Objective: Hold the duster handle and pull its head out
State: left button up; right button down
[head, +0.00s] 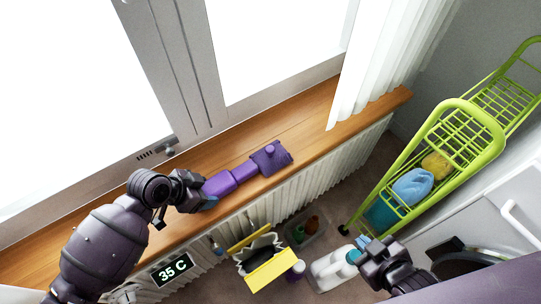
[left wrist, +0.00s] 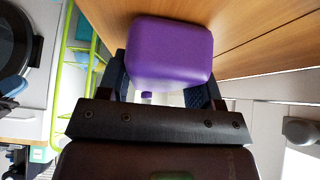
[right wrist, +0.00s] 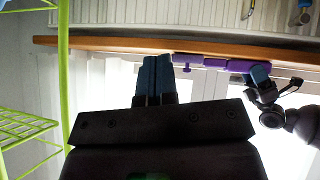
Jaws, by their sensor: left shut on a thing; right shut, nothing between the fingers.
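The purple duster lies along the wooden windowsill (head: 300,118). Its handle (head: 218,184) is at the left, a narrower middle section (head: 245,171) follows, and the wider head (head: 271,157) with a round knob is at the right. My left gripper (head: 207,193) is shut on the handle's left end; the left wrist view shows the handle (left wrist: 170,50) between its fingers. My right gripper (head: 361,246) is shut and empty, out in front of the sill and apart from the duster. Its closed fingers (right wrist: 154,80) show in the right wrist view, with the duster head (right wrist: 187,60) beyond them.
A window and white curtain (head: 385,55) stand behind the sill, with a radiator (head: 225,225) below. A green rack (head: 455,120) with cloths stands at the right. A yellow-edged container (head: 270,270) and white bottles (head: 333,268) are on the floor. The sill right of the head is clear.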

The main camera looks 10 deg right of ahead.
jog(key=w+a+n+g+y, duration=0.2)
jog(key=w+a+n, duration=0.3)
jog(key=w, duration=0.8)
jog(key=n+g+y, duration=0.1)
jog(key=n+g, duration=0.3)
send_near(259, 161)
jog(key=x, duration=0.5)
jog(key=shift+w+a+f, duration=0.2)
jog(key=shift+w+f, duration=0.05)
jog(key=shift+f, duration=0.05)
jog(key=shift+w+a+f, duration=0.1)
jog(key=shift+a+f, duration=0.1)
jog(key=shift+f, duration=0.55)
jog(key=shift+w+r, duration=0.15)
jog(key=shift+r, duration=0.15)
dwell(0.4)
